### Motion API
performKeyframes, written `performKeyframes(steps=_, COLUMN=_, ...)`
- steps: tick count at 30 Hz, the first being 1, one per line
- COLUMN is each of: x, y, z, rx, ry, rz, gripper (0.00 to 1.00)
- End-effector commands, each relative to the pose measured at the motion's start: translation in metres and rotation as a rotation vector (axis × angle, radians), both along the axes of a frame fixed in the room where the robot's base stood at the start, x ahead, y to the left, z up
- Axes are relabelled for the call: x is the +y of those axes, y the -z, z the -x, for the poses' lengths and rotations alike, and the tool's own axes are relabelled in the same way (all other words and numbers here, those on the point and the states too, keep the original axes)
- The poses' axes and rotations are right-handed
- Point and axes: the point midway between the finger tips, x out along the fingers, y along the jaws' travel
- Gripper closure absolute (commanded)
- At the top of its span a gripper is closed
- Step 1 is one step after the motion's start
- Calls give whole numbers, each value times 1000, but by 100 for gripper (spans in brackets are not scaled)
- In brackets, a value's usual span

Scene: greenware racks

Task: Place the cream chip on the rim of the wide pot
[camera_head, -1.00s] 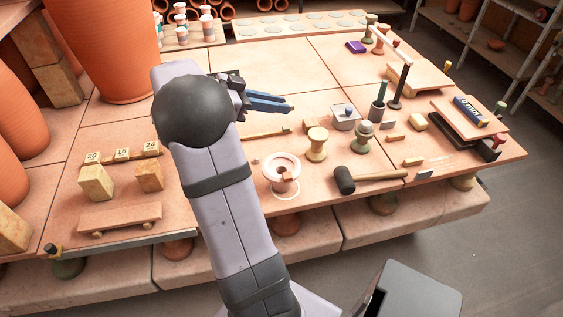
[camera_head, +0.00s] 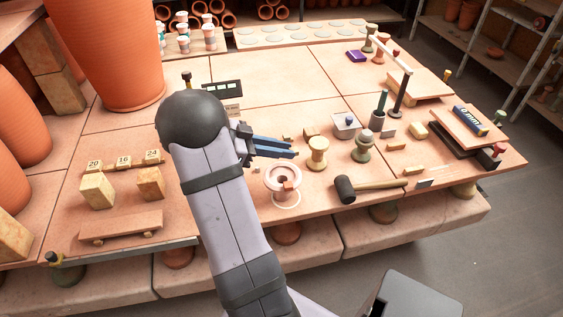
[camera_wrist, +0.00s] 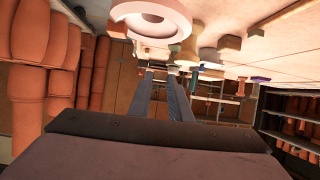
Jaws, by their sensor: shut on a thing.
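The wide pot (camera_head: 270,174) is a low, pale pink vessel with a broad flat rim, near the front middle of the table. A small brown-orange block shows at its front right. Its ring-shaped rim (camera_wrist: 125,12) also shows at the top of the wrist view. My gripper (camera_head: 295,152) has long blue fingers, nearly level, just above and behind the pot in the head view. In the wrist view its fingers (camera_wrist: 165,72) are close together. A small pale piece, the cream chip (camera_wrist: 173,69), shows at their tips. It is too small to make out in the head view.
A spool-shaped stand (camera_head: 318,153) is just right of my fingertips. A black-headed mallet (camera_head: 345,189) lies right of the pot. The table behind my gripper is mostly clear.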

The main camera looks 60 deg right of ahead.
Motion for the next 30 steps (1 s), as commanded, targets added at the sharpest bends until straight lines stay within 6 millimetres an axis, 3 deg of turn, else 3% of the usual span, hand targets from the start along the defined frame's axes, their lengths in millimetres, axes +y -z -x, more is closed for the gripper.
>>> performKeyframes(steps=11, x=0, y=18, z=0, rx=3, ry=-1, rz=-1, gripper=100)
performKeyframes(steps=19, x=0, y=46, z=0, rx=2, ry=-1, rz=0, gripper=100)
performKeyframes(steps=30, x=0, y=51, z=0, rx=0, ry=-1, rz=0, gripper=100)
